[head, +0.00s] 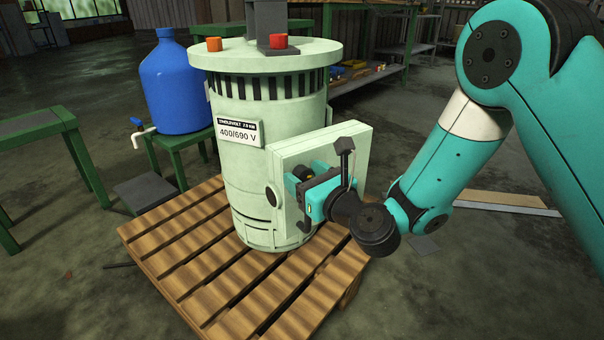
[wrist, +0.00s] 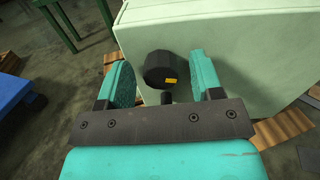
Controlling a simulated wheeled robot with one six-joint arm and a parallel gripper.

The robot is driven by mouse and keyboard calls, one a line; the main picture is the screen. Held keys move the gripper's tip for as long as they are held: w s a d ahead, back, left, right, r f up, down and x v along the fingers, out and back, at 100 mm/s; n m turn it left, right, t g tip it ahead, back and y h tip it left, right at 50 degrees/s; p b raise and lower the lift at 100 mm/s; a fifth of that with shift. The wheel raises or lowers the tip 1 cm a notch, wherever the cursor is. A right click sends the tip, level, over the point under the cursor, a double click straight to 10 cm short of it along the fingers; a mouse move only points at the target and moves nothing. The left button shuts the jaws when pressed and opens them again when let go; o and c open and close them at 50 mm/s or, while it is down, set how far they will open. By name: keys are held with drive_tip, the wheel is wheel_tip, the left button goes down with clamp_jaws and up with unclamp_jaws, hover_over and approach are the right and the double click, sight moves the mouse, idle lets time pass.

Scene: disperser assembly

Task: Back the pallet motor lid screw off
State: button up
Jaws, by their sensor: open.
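The pale green motor (head: 265,150) stands upright on the wooden pallet (head: 190,290). Its square lid (head: 352,139) sticks out from the motor's front right side, and it fills the upper right of the wrist view (wrist: 230,45). A black screw knob (wrist: 158,68) with a small yellow mark shows in front of the lid. My gripper (wrist: 160,78) is open, with one teal finger on each side of the knob and a visible gap at both. In the head view my gripper (head: 303,184) is at the lid, and the knob is partly hidden there.
A blue jug (head: 178,85) stands on a green stool (head: 180,145) left of the motor. A green table (head: 50,125) is at the far left. A workbench (head: 370,80) with small parts stands behind.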

drive_tip(key=shift+d, duration=0.1)
drive_tip(key=c, duration=0.9)
drive_tip(key=shift+n, duration=0.3)
drive_tip(key=n, duration=0.4)
drive_tip(key=shift+n, duration=0.3)
drive_tip(key=n+b, duration=0.1)
drive_tip(key=n, duration=0.4)
drive_tip(key=n+b, duration=0.1)
drive_tip(key=n, duration=0.5)
drive_tip(key=shift+f, duration=0.1)
drive_tip(key=n+b, duration=0.2)
drive_tip(key=n, duration=0.3)
drive_tip(key=shift+n, duration=0.4)
